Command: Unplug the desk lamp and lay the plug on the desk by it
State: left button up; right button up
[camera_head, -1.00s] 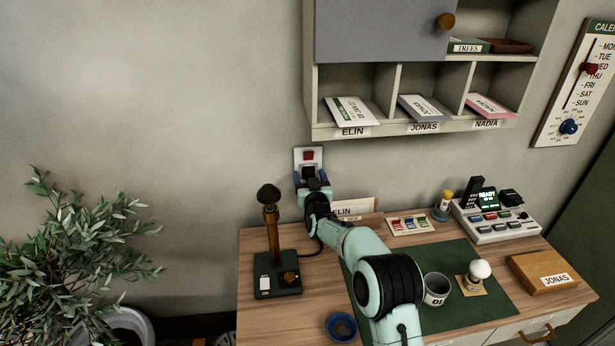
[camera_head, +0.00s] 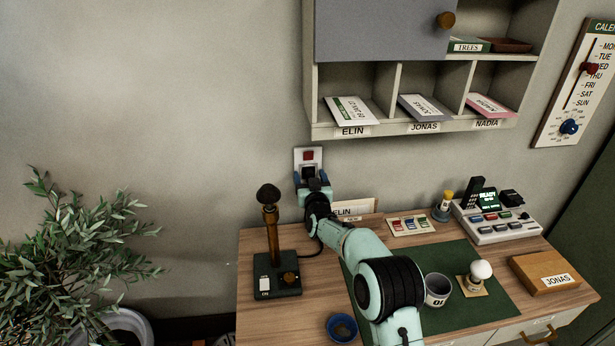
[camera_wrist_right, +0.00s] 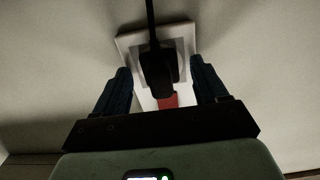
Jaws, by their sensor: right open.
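The desk lamp (camera_head: 271,240), with a dark base, a brown stem and a small dark head, stands at the left end of the desk. A white wall socket (camera_head: 298,158) with a red switch is on the wall behind it. The black plug (camera_wrist_right: 157,70) sits at the socket plate (camera_wrist_right: 128,42) in the right wrist view, its cord running up the picture. My right gripper (camera_head: 311,177) is at the socket, its blue fingers open on either side of the plug (camera_wrist_right: 160,84), with gaps showing on both sides. In the head view the gripper mostly hides the plug. My left gripper is out of view.
A shelf unit (camera_head: 390,133) with letters hangs above the desk. On the desk (camera_head: 262,323) are a green mat (camera_head: 455,255), a mug (camera_head: 437,290), a blue bowl (camera_head: 341,327) and a name card (camera_head: 353,208). Bare wood lies around the lamp's base. A plant (camera_head: 75,250) stands left.

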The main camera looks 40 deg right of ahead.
grip_shut()
jog(key=b+v, duration=0.3)
jog(key=v, duration=0.3)
jog(key=shift+b, duration=0.35)
dwell(0.6)
dwell(0.4)
